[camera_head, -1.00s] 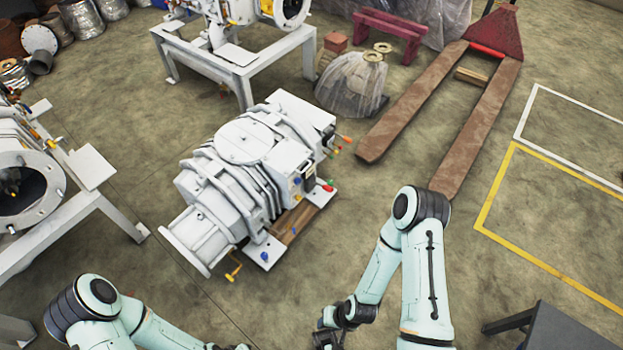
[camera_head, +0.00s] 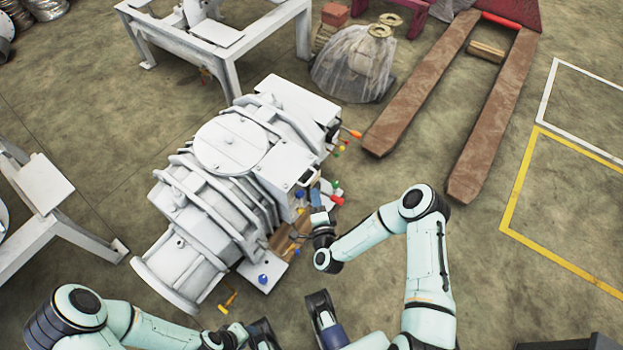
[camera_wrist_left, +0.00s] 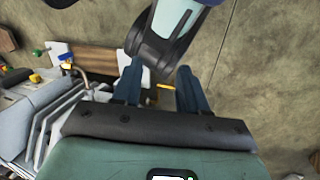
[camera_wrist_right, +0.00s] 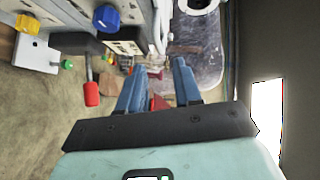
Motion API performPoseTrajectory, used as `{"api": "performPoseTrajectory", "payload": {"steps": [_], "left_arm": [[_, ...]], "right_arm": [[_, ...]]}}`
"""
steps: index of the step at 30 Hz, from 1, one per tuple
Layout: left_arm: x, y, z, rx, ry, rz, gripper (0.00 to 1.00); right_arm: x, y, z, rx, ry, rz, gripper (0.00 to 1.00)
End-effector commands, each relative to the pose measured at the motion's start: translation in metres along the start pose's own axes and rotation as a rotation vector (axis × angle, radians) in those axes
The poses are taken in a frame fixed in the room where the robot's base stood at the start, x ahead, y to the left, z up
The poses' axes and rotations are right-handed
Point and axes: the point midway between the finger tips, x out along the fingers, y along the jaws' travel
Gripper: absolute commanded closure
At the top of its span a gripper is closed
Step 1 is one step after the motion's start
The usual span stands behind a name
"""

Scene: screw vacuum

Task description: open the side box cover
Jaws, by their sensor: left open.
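The grey-white pump (camera_head: 225,190) stands on the floor left of centre in the head view. Its side box with a handle (camera_head: 305,178) is on the right flank, partly hidden by my right gripper (camera_head: 316,192).
Red, green and blue knobs (camera_head: 337,199) stick out near the box. A wooden block (camera_head: 290,232) lies beside the pump's base. A pallet jack (camera_head: 425,80) stands behind to the right.

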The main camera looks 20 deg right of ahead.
Motion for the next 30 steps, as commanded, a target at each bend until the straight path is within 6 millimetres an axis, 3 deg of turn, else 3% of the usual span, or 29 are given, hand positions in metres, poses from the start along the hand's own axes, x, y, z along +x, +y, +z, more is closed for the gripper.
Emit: {"api": "performPoseTrajectory", "payload": {"steps": [6, 12, 18, 26, 29, 30], "left_arm": [[0.012, -0.005, -0.017, -0.004, 0.044, -0.003, 0.57], [0.019, -0.008, -0.029, -0.007, 0.079, -0.004, 0.57], [0.021, -0.009, -0.035, -0.008, 0.095, -0.005, 0.57], [0.021, -0.009, -0.035, -0.008, 0.096, -0.005, 0.57], [0.021, -0.009, -0.035, -0.008, 0.096, -0.005, 0.57], [0.021, -0.009, -0.035, -0.008, 0.096, -0.005, 0.57]], "right_arm": [[0.049, 0.002, 0.001, -0.001, 0.0, -0.001, 0.66], [0.079, 0.002, 0.001, -0.002, -0.001, 0.0, 0.66], [0.092, 0.001, 0.001, -0.002, -0.003, 0.001, 0.66], [0.092, 0.0, 0.001, -0.002, -0.003, 0.002, 0.66], [0.092, 0.001, 0.001, -0.002, -0.003, 0.002, 0.96], [0.092, 0.001, 0.001, -0.002, -0.003, 0.002, 1.0]]}}
